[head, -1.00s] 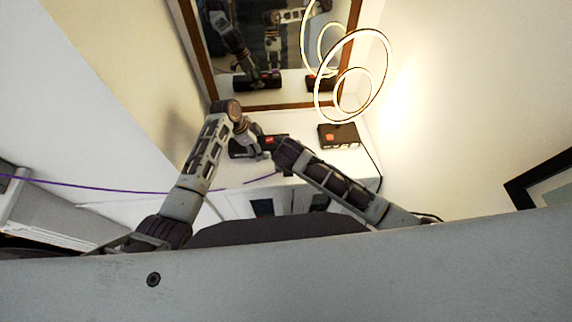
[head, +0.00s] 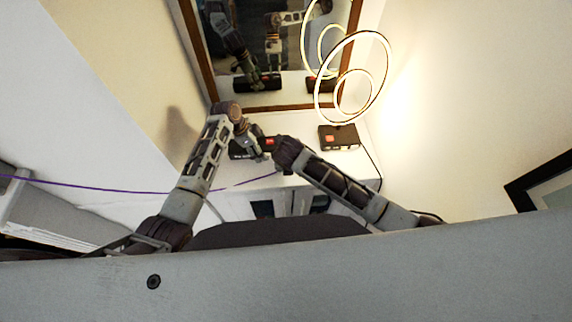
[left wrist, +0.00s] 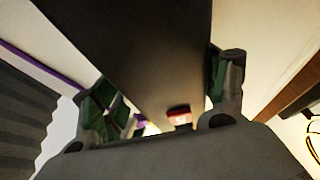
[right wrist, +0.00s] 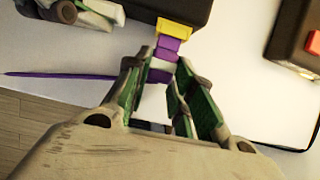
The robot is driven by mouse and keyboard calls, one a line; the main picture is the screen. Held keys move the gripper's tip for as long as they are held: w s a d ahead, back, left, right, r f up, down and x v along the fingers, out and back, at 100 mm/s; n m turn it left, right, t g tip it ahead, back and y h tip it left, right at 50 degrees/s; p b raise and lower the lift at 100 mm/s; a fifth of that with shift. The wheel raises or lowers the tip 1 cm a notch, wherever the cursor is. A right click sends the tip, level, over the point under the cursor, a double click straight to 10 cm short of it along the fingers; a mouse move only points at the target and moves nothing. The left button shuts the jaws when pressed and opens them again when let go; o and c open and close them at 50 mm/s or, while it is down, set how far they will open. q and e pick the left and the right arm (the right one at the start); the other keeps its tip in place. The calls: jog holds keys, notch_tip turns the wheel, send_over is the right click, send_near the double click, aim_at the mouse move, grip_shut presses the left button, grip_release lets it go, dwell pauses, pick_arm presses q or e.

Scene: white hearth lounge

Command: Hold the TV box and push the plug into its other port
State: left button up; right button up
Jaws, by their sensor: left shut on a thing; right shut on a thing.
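The TV box (head: 241,153) is black with a red mark and sits at the back near the mirror. My left gripper (head: 261,154) is shut on it; the left wrist view shows the box (left wrist: 150,55) between the two fingers. My right gripper (right wrist: 165,64) is shut on the purple plug (right wrist: 166,47). The plug's front is at the yellow port (right wrist: 175,26) on the box's edge and appears to touch it; how deep it sits I cannot tell. The other port is not clearly visible. In the head view my right fingertips are hidden.
A second black box (head: 339,137) with a red mark stands on the white surface to the right, with a dark cable. A purple cable (head: 100,189) runs in from the left. A framed mirror (head: 285,60) and a glowing ring lamp (head: 384,75) stand behind.

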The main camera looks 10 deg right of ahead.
jog(key=shift+w, duration=0.5)
jog(key=o, duration=1.1)
jog(key=shift+c, duration=0.2)
jog(key=shift+s+r, duration=0.1)
jog(key=shift+r, duration=0.2)
